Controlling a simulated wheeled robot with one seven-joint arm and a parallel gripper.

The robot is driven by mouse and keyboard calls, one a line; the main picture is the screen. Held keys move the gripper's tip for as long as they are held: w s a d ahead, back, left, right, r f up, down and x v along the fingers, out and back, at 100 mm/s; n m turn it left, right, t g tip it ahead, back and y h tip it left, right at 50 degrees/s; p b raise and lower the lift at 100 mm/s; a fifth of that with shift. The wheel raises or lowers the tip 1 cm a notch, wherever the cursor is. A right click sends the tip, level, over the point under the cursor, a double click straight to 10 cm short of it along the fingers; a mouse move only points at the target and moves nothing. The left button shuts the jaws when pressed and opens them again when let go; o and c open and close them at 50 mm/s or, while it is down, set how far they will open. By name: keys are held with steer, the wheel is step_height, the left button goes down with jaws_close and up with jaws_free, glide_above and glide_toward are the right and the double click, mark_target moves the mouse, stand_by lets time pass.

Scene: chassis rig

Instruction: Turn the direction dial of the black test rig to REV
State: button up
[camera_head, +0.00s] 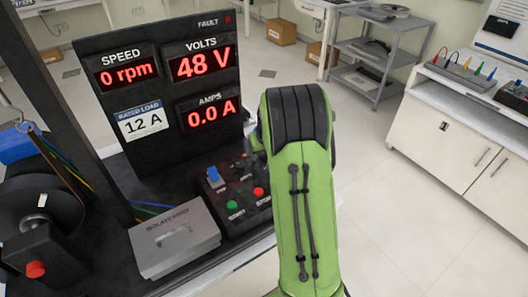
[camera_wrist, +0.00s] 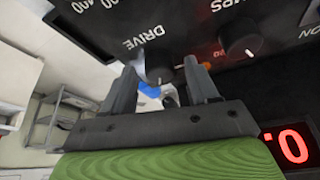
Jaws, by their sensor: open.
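The black test rig (camera_head: 165,172) stands left of centre in the head view, with a low control panel (camera_head: 218,214) at its foot. My green arm hides the panel's right part and my gripper in that view. In the wrist view my gripper (camera_wrist: 163,75) is open, its two fingers pointing up at the rig's dark panel below the DRIVE lettering. A dark rounded part shows between the fingers; I cannot tell whether it is a dial. A black knob (camera_wrist: 240,46) with a white mark sits right of the fingers, by the AMPS lettering. No REV label is readable.
The rig's display reads 0 rpm, 48 V and 0.0 A. A dark wheel (camera_head: 40,210) is at far left.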

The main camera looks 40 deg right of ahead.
steer(key=p+v, duration=0.3)
steer(key=v, duration=1.2)
steer(key=shift+r, duration=0.35)
steer(key=shift+s+a, duration=0.1)
steer(key=shift+a, duration=0.05)
steer(key=s+a+r+n+t+y+p, duration=0.1)
steer(key=s+a+r, duration=0.3)
steer(key=s+a, duration=0.3)
steer(key=s+a+r+n+p, duration=0.1)
steer(key=s+a+r+n, duration=0.1)
steer(key=s+a+r, duration=0.5)
steer(key=s+a+f, duration=0.5)
steer(key=s+a, duration=0.1)
steer(key=s, duration=0.1)
steer(key=shift+s+n+p, duration=0.3)
steer(key=shift+n+p, duration=0.05)
steer(key=shift+n, duration=0.05)
